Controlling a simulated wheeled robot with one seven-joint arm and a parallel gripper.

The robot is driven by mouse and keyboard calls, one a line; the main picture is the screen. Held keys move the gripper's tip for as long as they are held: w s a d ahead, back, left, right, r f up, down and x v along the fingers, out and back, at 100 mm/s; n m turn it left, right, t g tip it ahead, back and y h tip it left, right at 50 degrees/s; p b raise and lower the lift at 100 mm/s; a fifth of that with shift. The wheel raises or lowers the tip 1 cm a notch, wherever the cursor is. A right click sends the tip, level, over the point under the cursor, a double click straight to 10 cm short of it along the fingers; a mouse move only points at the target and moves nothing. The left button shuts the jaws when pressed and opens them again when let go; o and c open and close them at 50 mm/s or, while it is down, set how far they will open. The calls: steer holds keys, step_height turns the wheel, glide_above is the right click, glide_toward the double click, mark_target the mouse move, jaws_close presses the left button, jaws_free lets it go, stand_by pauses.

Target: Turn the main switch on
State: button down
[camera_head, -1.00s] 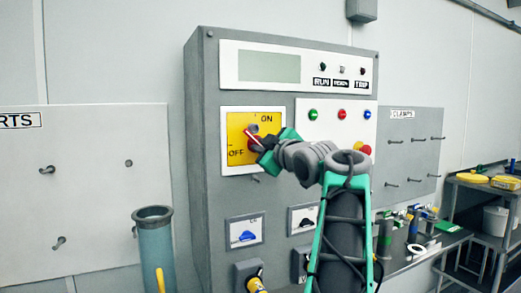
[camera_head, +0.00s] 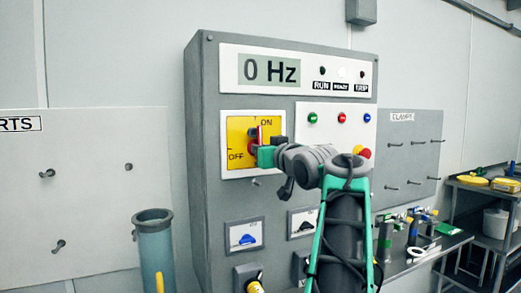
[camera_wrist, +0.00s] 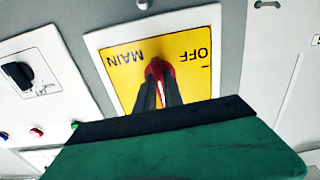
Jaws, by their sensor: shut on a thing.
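The main switch is a red rotary handle (camera_head: 254,141) on a yellow plate (camera_head: 237,130) marked ON and OFF, on the grey control cabinet. In the head view the handle stands about upright, toward ON, partly hidden by my gripper. My gripper (camera_head: 259,147) is shut on the red handle. The wrist view also shows the red handle (camera_wrist: 157,72) between my two dark fingers, on the yellow plate (camera_wrist: 120,73) with MAIN and OFF upside down. The cabinet's display (camera_head: 269,70) reads 0 Hz.
Green, red and blue buttons (camera_head: 342,118) and a red-yellow stop button (camera_head: 365,153) sit right of the switch. Blue (camera_head: 246,239) and black knobs (camera_head: 304,226) are below. A grey-blue cylinder (camera_head: 155,252) stands at the left. A bench with tools is at the right.

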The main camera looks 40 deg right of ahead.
steer(key=shift+f, duration=0.2)
stand_by(0.4)
steer(key=c, duration=1.7)
jaws_free()
steer(key=shift+r, duration=0.1)
steer(key=shift+c, duration=0.2)
steer(key=b+v, duration=0.2)
steer(key=v, duration=0.5)
steer(key=shift+s, duration=0.35)
steer(key=shift+a, duration=0.15)
